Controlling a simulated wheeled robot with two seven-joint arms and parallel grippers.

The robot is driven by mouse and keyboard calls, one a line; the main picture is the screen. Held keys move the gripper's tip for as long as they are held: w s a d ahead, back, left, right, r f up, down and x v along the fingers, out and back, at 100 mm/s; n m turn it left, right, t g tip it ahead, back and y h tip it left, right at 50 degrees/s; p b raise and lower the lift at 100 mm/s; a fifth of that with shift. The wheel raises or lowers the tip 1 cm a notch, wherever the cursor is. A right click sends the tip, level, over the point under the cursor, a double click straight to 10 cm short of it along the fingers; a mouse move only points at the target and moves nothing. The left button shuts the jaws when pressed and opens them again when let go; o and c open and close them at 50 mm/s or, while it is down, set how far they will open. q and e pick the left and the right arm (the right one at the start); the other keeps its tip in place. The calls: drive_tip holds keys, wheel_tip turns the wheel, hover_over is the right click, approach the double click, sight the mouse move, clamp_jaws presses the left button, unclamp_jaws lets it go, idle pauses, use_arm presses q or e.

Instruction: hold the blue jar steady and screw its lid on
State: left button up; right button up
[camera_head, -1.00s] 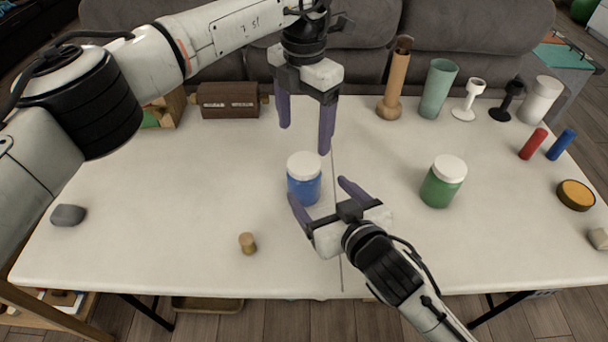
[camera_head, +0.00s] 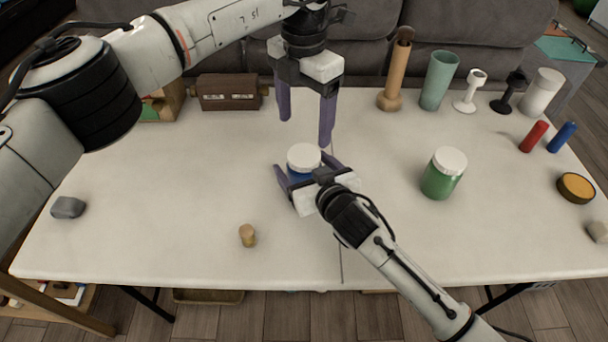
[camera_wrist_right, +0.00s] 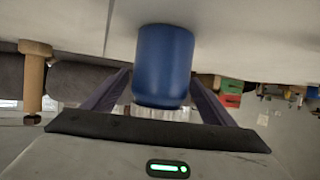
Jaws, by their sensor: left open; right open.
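The blue jar (camera_head: 298,175) stands upright near the middle of the table, with a white lid (camera_head: 304,156) on top. I cannot tell how tightly the lid sits. My right gripper (camera_head: 302,163) is open around the jar, one finger on each side, and hides much of its body. In the right wrist view the blue jar (camera_wrist_right: 165,65) appears inverted between the spread fingers, its pale lid (camera_wrist_right: 160,112) partly hidden by the gripper. My left gripper (camera_head: 305,130) is open and empty, pointing down just above and behind the lid.
A green jar (camera_head: 443,175) with a white lid stands to the right on the white table (camera_head: 150,215). A small wooden peg (camera_head: 247,235) is at front. Tall cylinders (camera_head: 438,80) and a brown box (camera_head: 228,92) line the back. The table's left-middle is clear.

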sight(304, 155)
clamp_jaws()
use_arm(q)
drive_tip(key=n, duration=1.3)
drive_tip(key=shift+n, duration=0.3)
drive_tip(key=shift+f, duration=4)
